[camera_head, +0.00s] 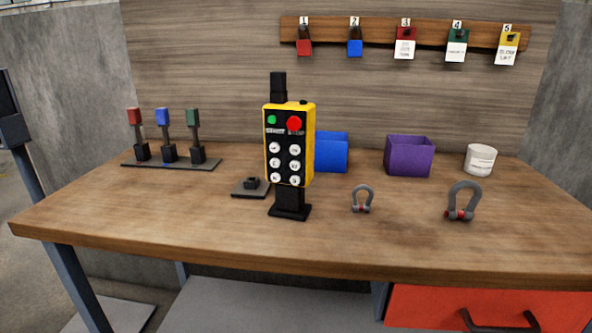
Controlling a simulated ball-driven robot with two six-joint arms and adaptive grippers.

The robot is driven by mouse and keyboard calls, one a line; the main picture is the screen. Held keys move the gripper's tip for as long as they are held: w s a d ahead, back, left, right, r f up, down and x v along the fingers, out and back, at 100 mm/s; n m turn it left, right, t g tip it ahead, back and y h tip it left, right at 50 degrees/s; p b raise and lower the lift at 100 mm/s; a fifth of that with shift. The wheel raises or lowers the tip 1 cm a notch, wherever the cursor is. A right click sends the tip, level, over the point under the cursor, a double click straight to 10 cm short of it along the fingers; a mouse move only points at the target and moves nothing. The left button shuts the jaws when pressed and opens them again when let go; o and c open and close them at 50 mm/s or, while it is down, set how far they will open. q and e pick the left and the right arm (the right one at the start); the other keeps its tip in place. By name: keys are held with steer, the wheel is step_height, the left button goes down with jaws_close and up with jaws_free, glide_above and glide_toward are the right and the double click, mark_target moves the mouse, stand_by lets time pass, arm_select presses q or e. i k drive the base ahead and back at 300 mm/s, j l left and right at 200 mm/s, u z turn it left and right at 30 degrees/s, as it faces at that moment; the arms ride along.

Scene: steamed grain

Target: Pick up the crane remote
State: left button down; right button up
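The crane remote (306,146) is a yellow and black box with a green button, a red button and several white round buttons on its front. It stands upright in a black stand (290,206) near the middle of the wooden table. A black piece sticks up from its top. Neither of my grippers shows in the head view.
A blue bin (332,152) is partly hidden behind the remote. A purple bin (409,156) and white tub (480,160) stand right. Two shackles (361,199) (462,201) sit in front. A lever rack (170,160) stands left. A small dark plate (250,188) lies beside the stand.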

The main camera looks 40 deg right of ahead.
mark_target(290, 204)
steer(key=z, duration=0.35)
steer(key=l+z, duration=0.15)
steer(key=z, duration=0.6)
steer(key=i+j+z, duration=0.1)
steer(key=j+z, duration=0.3)
steer(key=i+j+z, duration=0.1)
steer(key=j+z, duration=0.35)
steer(key=l, duration=0.1)
